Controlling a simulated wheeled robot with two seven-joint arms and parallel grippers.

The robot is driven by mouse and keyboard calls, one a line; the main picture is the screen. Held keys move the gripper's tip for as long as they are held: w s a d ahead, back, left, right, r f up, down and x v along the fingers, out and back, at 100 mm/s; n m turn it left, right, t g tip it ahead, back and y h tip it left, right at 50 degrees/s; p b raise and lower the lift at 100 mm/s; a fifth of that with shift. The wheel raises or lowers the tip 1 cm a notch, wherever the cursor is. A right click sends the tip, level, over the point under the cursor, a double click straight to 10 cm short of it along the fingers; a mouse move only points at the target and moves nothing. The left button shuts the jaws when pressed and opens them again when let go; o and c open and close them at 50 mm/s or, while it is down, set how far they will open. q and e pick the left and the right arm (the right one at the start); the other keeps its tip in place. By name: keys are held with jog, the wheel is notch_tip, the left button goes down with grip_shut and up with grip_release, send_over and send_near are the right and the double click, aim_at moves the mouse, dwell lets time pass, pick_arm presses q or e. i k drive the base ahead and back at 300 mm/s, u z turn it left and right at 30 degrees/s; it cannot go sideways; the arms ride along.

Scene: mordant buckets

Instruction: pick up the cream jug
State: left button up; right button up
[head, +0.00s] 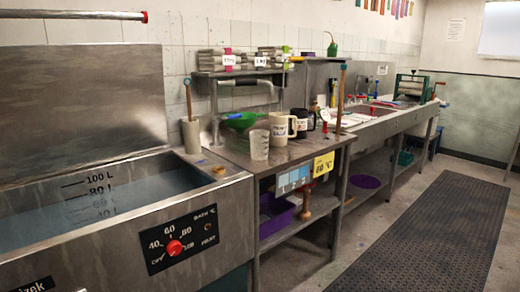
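The cream jug (279,130) stands upright on the steel counter to the right of the bath. It has a handle on its right side and a small label on its body. A translucent measuring beaker (259,145) stands in front of it to the left. A dark jug (300,122) stands close behind it to the right. Neither of my grippers shows in the head view.
A green bowl (239,121) sits behind the beaker. A steel bath (100,207) of liquid with a red knob (174,248) is at the left. A yellow sign (323,164) hangs at the counter's front edge. A dark ribbed mat (430,235) covers open floor at the right.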

aim_at(278, 122)
jog(key=z, duration=0.9)
jog(key=i, duration=3.15)
jog(key=u, duration=2.85)
